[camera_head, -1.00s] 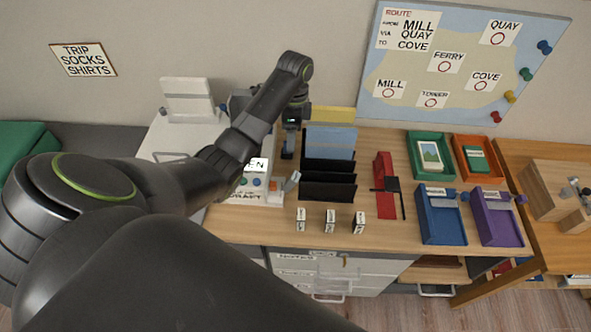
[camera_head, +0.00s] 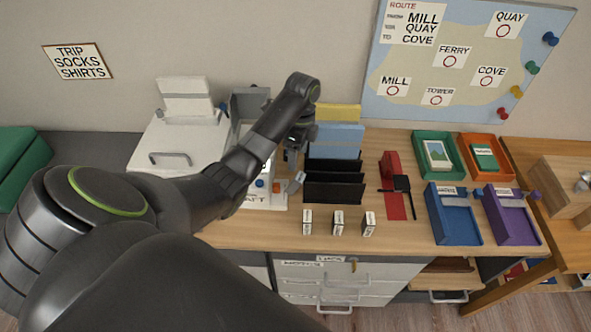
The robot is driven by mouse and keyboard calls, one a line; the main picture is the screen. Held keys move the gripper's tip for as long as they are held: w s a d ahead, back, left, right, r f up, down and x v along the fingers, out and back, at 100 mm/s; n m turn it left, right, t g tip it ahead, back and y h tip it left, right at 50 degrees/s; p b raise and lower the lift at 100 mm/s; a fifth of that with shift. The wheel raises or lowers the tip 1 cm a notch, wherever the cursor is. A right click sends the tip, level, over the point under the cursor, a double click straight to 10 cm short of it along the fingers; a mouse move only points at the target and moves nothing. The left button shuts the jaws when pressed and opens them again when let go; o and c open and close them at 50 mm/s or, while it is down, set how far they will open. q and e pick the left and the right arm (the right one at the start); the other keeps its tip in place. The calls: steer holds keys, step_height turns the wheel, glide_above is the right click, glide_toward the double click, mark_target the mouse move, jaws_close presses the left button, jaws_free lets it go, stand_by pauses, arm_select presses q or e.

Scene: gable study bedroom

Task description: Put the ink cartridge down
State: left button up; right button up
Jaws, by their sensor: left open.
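My left gripper (camera_head: 292,158) is open, pointing down over the desk between the white device with orange and blue buttons (camera_head: 262,195) and the black file rack (camera_head: 334,186). Its fingertips are small and partly hidden by my own arm. I cannot make out an ink cartridge in or under it. Three small white-and-black labelled blocks (camera_head: 338,223) stand upright in a row near the desk's front edge, apart from the gripper; I cannot tell whether any is the ink cartridge. My right gripper is not in view.
Green (camera_head: 421,148), orange (camera_head: 491,140), blue (camera_head: 440,232) and purple (camera_head: 510,235) trays stand farther right. A white lidded unit (camera_head: 195,145) is at the left. The desk front (camera_head: 400,240) is mostly clear.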

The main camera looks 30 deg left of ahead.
mark_target(296, 176)
arm_select(q)
steer(key=shift+s+d+f+b, duration=0.1)
steer(key=shift+s+f+b, duration=0.1)
steer(key=shift+f+b, duration=1.15)
steer(key=shift+s+f+b, duration=0.2)
steer(key=shift+f+b, duration=0.7)
steer(key=shift+f, duration=0.75)
step_height(296, 176, down, 3)
steer(key=shift+s+r+b, duration=0.15)
steer(key=shift+b, duration=1.1)
steer(key=shift+s+f+p, duration=0.1)
steer(key=shift+f+p, duration=0.35)
steer(key=shift+f, duration=0.25)
steer(key=c, duration=1.2)
steer(key=shift+o, duration=0.2)
